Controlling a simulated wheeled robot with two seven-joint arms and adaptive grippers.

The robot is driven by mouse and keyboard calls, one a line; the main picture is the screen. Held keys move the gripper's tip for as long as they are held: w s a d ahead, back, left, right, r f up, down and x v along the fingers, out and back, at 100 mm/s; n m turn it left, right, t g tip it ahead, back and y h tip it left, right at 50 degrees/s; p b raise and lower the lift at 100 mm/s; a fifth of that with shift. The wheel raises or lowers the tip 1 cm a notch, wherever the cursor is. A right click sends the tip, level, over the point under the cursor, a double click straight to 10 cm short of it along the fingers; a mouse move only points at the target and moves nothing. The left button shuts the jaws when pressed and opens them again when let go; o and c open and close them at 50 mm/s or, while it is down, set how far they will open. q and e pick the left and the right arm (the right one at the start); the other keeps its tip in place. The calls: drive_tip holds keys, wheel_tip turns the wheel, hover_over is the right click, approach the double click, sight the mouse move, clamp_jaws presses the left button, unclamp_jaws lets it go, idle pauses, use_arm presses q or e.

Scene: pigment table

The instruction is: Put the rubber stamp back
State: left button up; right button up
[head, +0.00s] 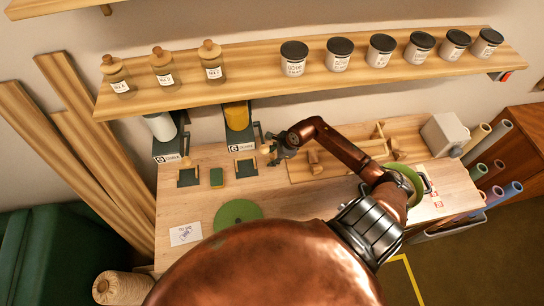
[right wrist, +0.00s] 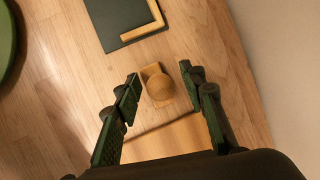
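The rubber stamp (right wrist: 159,86), a small wooden block with a round knob, stands on the table between the open fingers of my right gripper (right wrist: 157,82). Gaps show on both sides of the knob. My left gripper is not in view.
A dark green plate with a wooden edge (right wrist: 122,22) lies close beyond the stamp. A green sponge-like block (head: 217,177) and a green round mat (head: 238,213) lie to the left. Dispensers (head: 237,119) stand behind. A shelf of jars (head: 250,84) hangs above.

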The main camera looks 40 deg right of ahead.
drive_tip(key=shift+r, duration=0.15)
drive_tip(key=shift+s+d+r, duration=0.1)
drive_tip(key=shift+r, duration=0.15)
drive_tip(key=b+v, duration=0.2)
drive_tip(key=v, duration=0.9)
drive_tip(key=shift+r+b, duration=0.2)
drive_tip(key=shift+b, duration=0.1)
drive_tip(key=shift+s, duration=0.15)
